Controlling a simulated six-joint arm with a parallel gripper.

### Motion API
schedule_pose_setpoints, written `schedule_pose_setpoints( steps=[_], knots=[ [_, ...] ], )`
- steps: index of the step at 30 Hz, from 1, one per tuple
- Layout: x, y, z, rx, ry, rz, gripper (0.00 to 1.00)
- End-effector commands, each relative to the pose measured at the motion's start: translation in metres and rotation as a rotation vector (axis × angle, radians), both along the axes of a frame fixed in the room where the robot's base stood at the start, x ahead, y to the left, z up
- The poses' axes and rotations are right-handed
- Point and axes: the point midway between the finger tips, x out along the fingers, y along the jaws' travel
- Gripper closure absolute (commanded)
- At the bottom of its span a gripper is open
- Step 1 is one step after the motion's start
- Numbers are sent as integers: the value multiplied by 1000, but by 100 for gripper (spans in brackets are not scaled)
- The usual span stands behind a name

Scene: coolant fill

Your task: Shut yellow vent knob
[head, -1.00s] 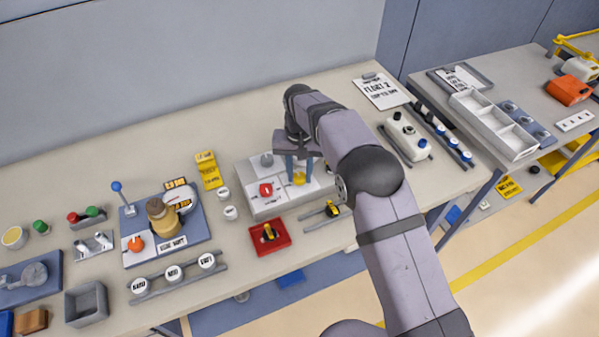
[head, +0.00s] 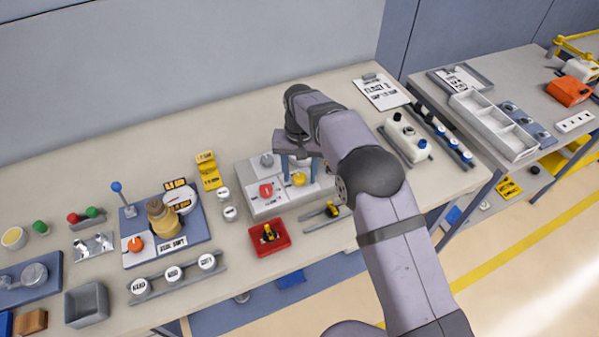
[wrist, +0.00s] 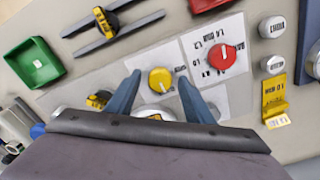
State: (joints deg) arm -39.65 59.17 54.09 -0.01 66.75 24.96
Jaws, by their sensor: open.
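The yellow vent knob (head: 299,180) sits on the grey control box (head: 270,211), to the right of a red knob (head: 266,190). In the wrist view the yellow knob (wrist: 160,81) is round with a faint pale mark, and the red knob (wrist: 222,56) is to its right. My gripper (head: 297,175) is over the yellow knob with its blue fingers parted. In the wrist view the open fingers (wrist: 159,78) frame the knob on its left and right, with gaps visible and nothing held.
A red tray (head: 288,240) holding a yellow-and-black part stands in front of the box. A slotted rail (head: 312,227) with another yellow-and-black part is beside it. A green tray (wrist: 49,74) shows in the wrist view. White round caps (head: 229,213) and a yellow tag (head: 208,174) are to the left.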

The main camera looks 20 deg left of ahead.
Motion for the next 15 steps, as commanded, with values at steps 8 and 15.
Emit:
schedule_pose_setpoints(
  steps=[8, 15],
  knots=[
    [1, 1, 27, 4, -5, 0, 52],
    [1, 1, 59, 3, -5, 0, 52]
  ],
)
